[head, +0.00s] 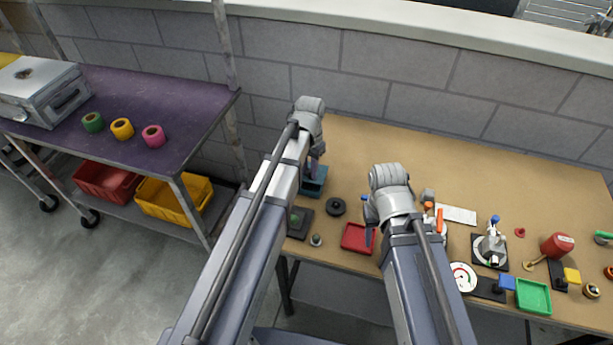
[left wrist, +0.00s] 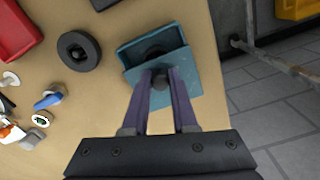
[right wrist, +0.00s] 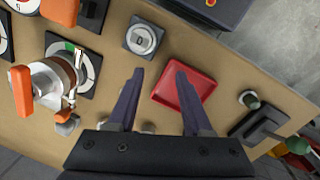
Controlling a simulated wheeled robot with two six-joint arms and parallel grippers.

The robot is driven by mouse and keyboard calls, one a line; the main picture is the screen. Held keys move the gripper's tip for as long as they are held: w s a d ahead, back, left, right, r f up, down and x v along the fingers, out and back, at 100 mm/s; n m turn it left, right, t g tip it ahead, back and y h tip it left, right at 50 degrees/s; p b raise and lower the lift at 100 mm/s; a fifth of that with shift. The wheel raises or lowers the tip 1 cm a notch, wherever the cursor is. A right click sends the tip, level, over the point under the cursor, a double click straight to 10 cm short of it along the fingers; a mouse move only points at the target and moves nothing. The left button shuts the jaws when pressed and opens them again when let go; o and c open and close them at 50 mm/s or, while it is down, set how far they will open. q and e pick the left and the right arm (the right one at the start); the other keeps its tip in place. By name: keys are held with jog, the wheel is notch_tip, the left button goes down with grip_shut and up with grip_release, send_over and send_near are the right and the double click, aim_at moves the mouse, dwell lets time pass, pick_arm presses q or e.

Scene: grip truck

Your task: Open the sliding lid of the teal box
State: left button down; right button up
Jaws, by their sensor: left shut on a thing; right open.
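The teal box (left wrist: 133,55) sits at the table's edge in the left wrist view; it also shows in the head view (head: 313,188), partly hidden by my left arm. Its lid (left wrist: 193,82) is slid partly toward my left gripper, so part of the inside shows, with a dark round thing (left wrist: 154,50) in it. My left gripper (left wrist: 160,76) is shut on the lid's dark knob (left wrist: 160,84).
A black ring (head: 336,207) and the red tray (head: 357,238) lie right of the box. Several tools and gauges crowd the table's right side. The table's back middle is clear.

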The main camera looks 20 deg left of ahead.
pick_arm(q)
jog(key=w, duration=0.4)
jog(key=shift+w+d, duration=0.1)
jog(key=shift+w, duration=0.25)
jog(key=shift+s, duration=0.15)
jog(key=c, duration=0.7)
grip_release()
jog(key=shift+r, duration=0.1)
pick_arm(e)
jog(key=shift+r, duration=0.1)
pick_arm(q)
notch_tip(320, 180, up, 8)
jog(key=p, duration=0.8)
pick_arm(e)
notch_tip(320, 180, up, 8)
jog(key=shift+f, duration=0.2)
pick_arm(q)
jog(key=shift+f, duration=0.2)
